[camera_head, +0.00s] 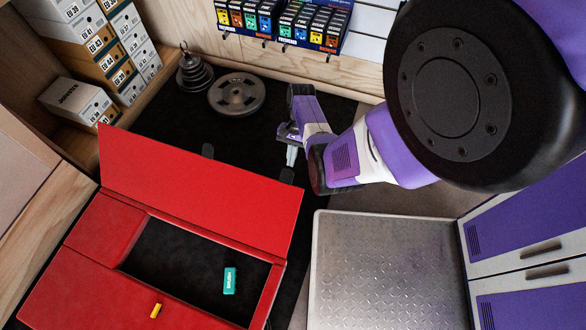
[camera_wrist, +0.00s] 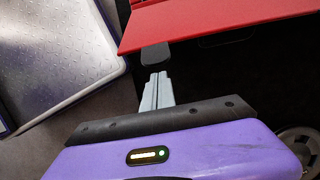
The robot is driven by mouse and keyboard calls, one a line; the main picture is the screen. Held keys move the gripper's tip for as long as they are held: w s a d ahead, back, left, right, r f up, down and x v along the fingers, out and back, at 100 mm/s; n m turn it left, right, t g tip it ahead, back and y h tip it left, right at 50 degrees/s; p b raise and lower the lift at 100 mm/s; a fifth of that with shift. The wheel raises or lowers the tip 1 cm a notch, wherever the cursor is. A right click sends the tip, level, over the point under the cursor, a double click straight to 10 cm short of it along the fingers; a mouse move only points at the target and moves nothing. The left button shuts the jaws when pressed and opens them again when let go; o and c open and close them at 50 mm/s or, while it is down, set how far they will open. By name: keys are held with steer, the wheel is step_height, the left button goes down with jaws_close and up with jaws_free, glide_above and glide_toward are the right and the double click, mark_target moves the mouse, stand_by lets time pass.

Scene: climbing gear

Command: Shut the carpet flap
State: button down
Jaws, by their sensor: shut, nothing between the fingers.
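The red carpet flap (camera_head: 200,185) stands open, tilted up along the far side of a rectangular opening in the red carpet (camera_head: 95,285). Its upper edge also shows in the wrist view as a red panel (camera_wrist: 220,22). My gripper (camera_head: 291,156) is behind the flap, off its upper right corner, with its fingers shut and empty. In the wrist view the fingertips (camera_wrist: 157,80) point toward a dark tab (camera_wrist: 155,54) at the flap's edge; they look apart from the red panel. Inside the opening lies a teal item (camera_head: 230,280).
A small yellow piece (camera_head: 155,310) lies on the carpet's near strip. A metal tread plate (camera_head: 365,270) and purple cabinets (camera_head: 530,240) are at the right. Weight discs (camera_head: 237,94) and shoe boxes (camera_head: 80,100) stand at the back left. Dark floor behind the flap is mostly clear.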

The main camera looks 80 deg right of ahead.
steer(key=s+b+x, duration=0.1)
steer(key=b+x, duration=0.2)
steer(key=x, duration=0.6)
steer(key=shift+w+a+r+p, duration=0.45)
steer(key=shift+a+r+p, duration=0.1)
steer(key=shift+a+r, duration=0.2)
steer(key=shift+w+a+r+p, duration=0.4)
steer(key=shift+a+r+p, duration=0.15)
steer(key=shift+a+r, duration=0.15)
steer(key=shift+r, duration=0.15)
